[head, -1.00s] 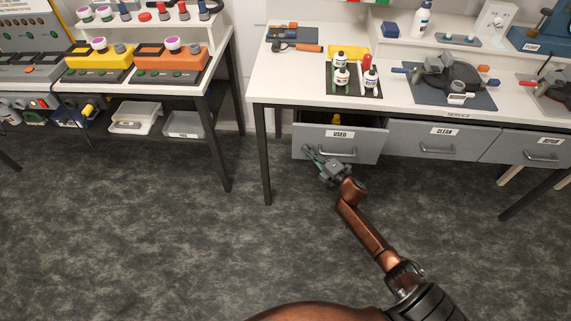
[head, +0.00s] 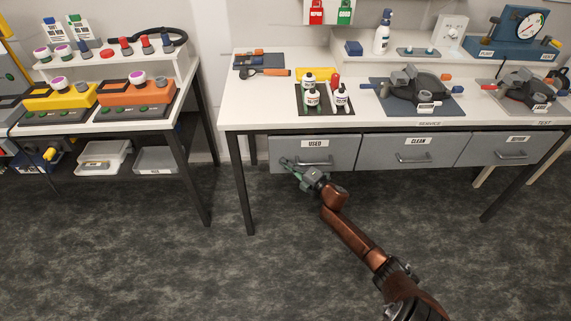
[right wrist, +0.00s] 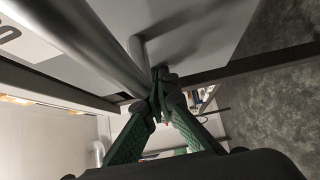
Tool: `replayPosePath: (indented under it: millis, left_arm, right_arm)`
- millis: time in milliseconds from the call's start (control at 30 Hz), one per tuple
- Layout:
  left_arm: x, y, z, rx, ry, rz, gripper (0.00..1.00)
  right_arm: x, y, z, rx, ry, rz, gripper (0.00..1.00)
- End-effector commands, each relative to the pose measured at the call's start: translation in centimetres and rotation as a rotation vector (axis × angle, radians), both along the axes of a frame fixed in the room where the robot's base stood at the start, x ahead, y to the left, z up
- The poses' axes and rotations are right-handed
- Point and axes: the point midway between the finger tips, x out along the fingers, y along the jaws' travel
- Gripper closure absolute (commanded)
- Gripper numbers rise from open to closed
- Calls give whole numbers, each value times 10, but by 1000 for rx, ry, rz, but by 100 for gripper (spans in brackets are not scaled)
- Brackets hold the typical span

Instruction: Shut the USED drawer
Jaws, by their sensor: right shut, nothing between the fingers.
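The USED drawer (head: 340,152) is the grey left drawer under the white bench. My right gripper (head: 285,161) is at the lower left of this front, shut and empty. In the right wrist view the green fingertips (right wrist: 160,78) are together beside the silver handle bar (right wrist: 105,45), close to the drawer face. I cannot tell whether they touch it. My left gripper is not in view.
A third grey drawer (head: 513,150) is at the right. The bench leg (head: 241,190) stands left of the USED drawer. Bottles on a dark tray (head: 303,108) stand above it on the benchtop. Another bench (head: 180,105) is at the left. The floor in front is clear.

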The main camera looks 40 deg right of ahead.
Motion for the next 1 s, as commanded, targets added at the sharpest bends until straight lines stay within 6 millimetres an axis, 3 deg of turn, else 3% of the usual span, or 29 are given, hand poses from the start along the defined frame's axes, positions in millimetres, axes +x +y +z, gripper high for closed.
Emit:
replayPosePath:
  millis: [33, 200, 533, 833, 1000]
  left_arm:
    - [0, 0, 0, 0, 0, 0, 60]
    - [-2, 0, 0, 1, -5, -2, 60]
    - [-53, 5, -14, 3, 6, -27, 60]
    - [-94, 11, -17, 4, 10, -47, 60]
    - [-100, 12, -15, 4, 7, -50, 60]
  right_arm:
    - [4, -4, 8, -1, -8, -10, 100]
    - [1, 0, 10, 0, -10, -9, 100]
    - [-24, 30, 9, 1, -7, 2, 100]
    - [-90, 24, 5, -1, -4, 8, 100]
    - [-110, 22, 4, -2, -4, 8, 100]
